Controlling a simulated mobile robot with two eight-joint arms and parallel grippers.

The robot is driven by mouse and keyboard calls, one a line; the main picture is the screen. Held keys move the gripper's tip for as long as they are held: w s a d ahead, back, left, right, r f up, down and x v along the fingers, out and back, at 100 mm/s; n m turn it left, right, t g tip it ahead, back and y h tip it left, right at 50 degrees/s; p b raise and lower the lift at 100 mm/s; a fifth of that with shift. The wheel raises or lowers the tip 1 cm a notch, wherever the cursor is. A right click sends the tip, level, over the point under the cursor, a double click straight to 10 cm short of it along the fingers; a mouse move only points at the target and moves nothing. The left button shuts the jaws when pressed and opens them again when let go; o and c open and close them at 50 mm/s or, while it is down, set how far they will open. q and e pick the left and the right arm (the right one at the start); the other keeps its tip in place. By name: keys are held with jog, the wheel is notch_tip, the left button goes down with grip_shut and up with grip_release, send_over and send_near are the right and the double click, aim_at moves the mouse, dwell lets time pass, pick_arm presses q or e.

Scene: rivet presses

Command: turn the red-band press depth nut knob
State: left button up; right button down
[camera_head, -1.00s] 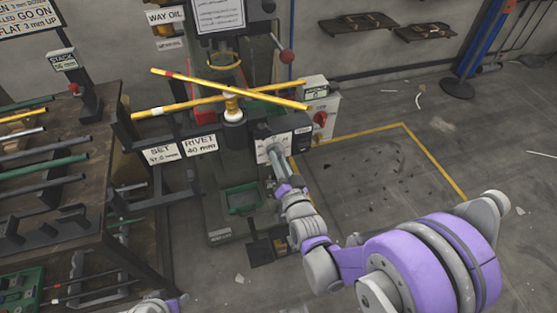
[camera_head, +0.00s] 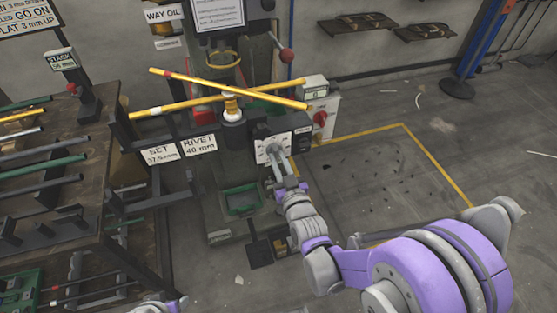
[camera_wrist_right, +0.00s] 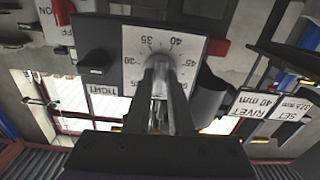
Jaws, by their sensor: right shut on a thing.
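The press (camera_head: 222,155) stands at centre, with a red band on the yellow bar (camera_head: 228,88) laid across it. Its white dial plate (camera_head: 262,150) faces me; in the right wrist view the dial (camera_wrist_right: 190,48) shows numbers including 35, 40 and 45. My right gripper (camera_head: 274,150) is at this plate, and its fingers (camera_wrist_right: 161,75) are shut on the depth nut knob at the dial's middle. The fingers hide most of the knob and any pointer. My left gripper is not in view; only a bit of my left arm shows at the bottom left.
Signs reading RIVET 40 mm (camera_head: 199,145) and SET 37.5 mm (camera_head: 160,155) hang left of the dial. A box with a red switch (camera_head: 320,118) is to its right. A rack of rods (camera_head: 60,185) stands at left. The floor (camera_head: 375,175) at right is mostly clear.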

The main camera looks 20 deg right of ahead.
dwell(0.4)
jog(key=c, duration=0.8)
grip_release()
jog(key=s, duration=1.1)
jog(key=shift+d, duration=0.15)
jog(key=shift+w, duration=0.1)
